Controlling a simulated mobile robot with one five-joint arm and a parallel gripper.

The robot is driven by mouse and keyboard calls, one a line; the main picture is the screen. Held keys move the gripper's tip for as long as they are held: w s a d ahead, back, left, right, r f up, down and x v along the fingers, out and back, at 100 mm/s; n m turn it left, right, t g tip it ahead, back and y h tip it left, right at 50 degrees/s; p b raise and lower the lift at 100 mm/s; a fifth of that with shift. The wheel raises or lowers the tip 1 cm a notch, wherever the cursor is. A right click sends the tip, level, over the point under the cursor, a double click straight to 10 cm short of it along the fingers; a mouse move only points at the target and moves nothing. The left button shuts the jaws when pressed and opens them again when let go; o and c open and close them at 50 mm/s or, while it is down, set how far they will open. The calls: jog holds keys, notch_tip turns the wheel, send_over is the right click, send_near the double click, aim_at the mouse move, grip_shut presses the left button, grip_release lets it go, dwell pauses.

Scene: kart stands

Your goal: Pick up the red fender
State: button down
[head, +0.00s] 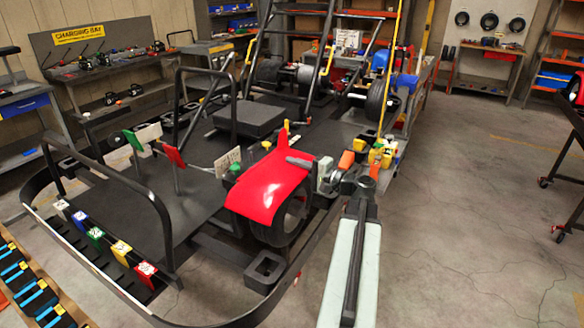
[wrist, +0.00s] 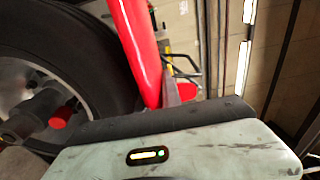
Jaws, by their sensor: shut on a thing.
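The red fender (head: 268,190) is a glossy curved panel over the front right black wheel (head: 290,218) of the kart. My gripper (head: 302,163) reaches its upper right edge from the right and is shut on it. In the wrist view the fender (wrist: 138,50) shows edge-on as a red strip, running down to the dark front of my gripper (wrist: 170,100). The wheel (wrist: 60,60) is close on its left. The fingertips are mostly hidden, and I cannot tell whether the fender touches the wheel or its mount.
The kart's black frame (head: 180,205) fills the left and middle, with a curved front bumper tube around it. Coloured blocks (head: 380,155) sit on the side rail near my arm. A charging bench (head: 110,75) stands at the back left.

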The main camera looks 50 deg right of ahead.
notch_tip(320, 180, up, 10)
jog(key=p, duration=1)
jog(key=shift+r, duration=0.15)
